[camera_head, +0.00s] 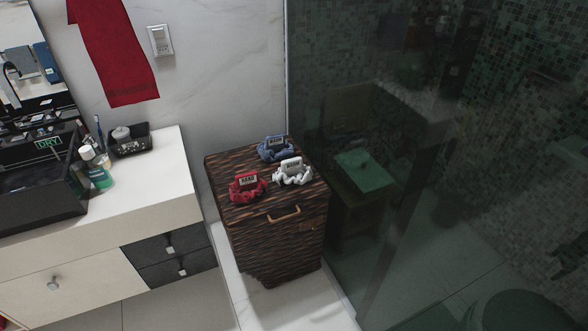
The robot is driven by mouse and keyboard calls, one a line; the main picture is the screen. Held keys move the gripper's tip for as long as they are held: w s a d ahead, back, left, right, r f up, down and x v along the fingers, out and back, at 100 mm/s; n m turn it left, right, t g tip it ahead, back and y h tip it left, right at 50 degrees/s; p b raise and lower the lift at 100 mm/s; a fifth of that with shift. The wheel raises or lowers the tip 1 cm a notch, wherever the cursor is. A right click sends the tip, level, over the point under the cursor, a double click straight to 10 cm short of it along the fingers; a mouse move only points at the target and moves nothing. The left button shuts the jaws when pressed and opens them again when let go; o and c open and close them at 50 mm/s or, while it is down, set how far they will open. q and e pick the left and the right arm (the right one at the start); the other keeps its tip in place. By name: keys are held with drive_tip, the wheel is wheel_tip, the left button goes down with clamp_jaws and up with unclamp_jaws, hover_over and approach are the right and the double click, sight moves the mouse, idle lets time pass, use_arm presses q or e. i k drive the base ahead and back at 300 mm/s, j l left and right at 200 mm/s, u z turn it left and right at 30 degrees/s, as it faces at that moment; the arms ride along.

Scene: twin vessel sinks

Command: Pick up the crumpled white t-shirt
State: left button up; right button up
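The crumpled white t-shirt (293,173) lies on top of a dark brown woven hamper (293,249), toward its right side. A crumpled red cloth (247,187) lies to its left, nearer the front edge. A crumpled blue cloth (274,148) lies behind it, near the back edge. Each of the three has a small pale label on it. Neither of my grippers shows in the head view.
A glass panel (400,170) stands close on the hamper's right. A red towel (117,50) hangs on the wall. Floor shows in front.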

sight(292, 169)
drive_tip(key=i+j+z, duration=0.1)
drive_tip(key=z, duration=0.3)
drive_tip(key=i+j+z, duration=0.1)
drive_tip(key=z, duration=0.35)
drive_tip(key=j+z, duration=0.4)
drive_tip(key=i+l, duration=0.05)
